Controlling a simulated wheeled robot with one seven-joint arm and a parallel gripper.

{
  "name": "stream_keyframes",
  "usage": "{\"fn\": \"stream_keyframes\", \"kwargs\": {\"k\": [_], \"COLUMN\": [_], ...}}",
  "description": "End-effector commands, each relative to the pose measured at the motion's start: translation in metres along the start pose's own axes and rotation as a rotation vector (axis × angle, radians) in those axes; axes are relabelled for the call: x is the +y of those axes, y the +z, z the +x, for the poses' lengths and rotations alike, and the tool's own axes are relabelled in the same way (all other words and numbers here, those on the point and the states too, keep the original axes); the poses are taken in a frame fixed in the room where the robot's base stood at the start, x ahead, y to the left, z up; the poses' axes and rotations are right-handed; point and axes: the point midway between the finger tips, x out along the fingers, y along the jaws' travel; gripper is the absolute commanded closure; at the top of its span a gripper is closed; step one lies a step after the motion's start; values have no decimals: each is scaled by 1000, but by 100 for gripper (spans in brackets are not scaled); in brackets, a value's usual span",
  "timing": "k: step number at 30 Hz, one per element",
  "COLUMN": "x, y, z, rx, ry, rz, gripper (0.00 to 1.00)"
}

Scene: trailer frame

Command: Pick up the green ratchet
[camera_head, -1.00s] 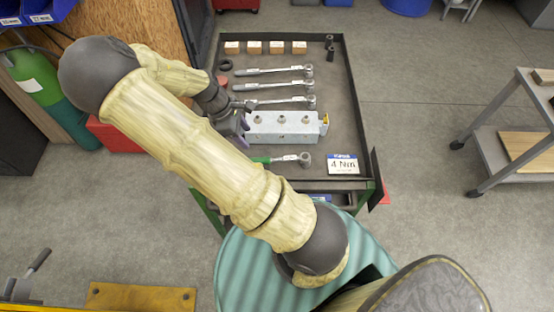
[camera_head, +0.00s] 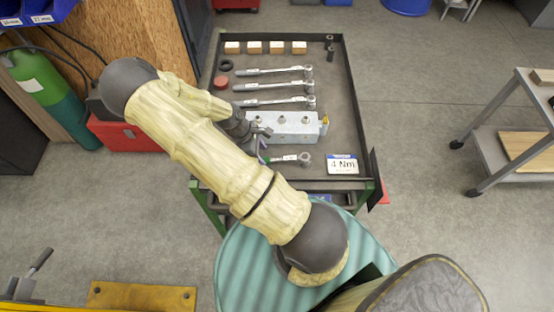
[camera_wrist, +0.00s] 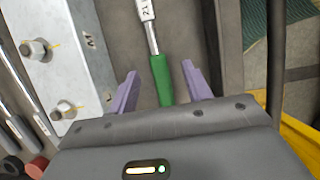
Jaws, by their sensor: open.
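The green ratchet (camera_head: 290,159) lies on the grey top of the tool cart, in front of the metal block. Its round silver head is at the right, and my arm hides part of its handle in the head view. In the wrist view the green handle (camera_wrist: 161,80) points toward my gripper (camera_wrist: 161,85). The two purple fingers are open, one on each side of the green grip and apart from it. The grip's near end is at the gripper's body edge. I cannot tell the height of the fingers above the cart top.
A metal block with bolts (camera_head: 283,127) stands just behind the ratchet; it is close to the left finger in the wrist view. Several grey ratchets (camera_head: 275,86) lie farther back. A 4 Nm card (camera_head: 342,164) lies right of the ratchet. The cart has a raised dark rim (camera_head: 354,95).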

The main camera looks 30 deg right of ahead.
Motion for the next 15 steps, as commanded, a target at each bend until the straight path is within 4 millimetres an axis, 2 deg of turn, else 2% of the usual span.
{"fn": "stream_keyframes", "kwargs": {"k": [5,15], "x": [1,3], "y": [1,1], "z": [7,48], "rx": [-2,0], "ry": [-1,-2], "rz": [1,1], "gripper": [51,51]}}
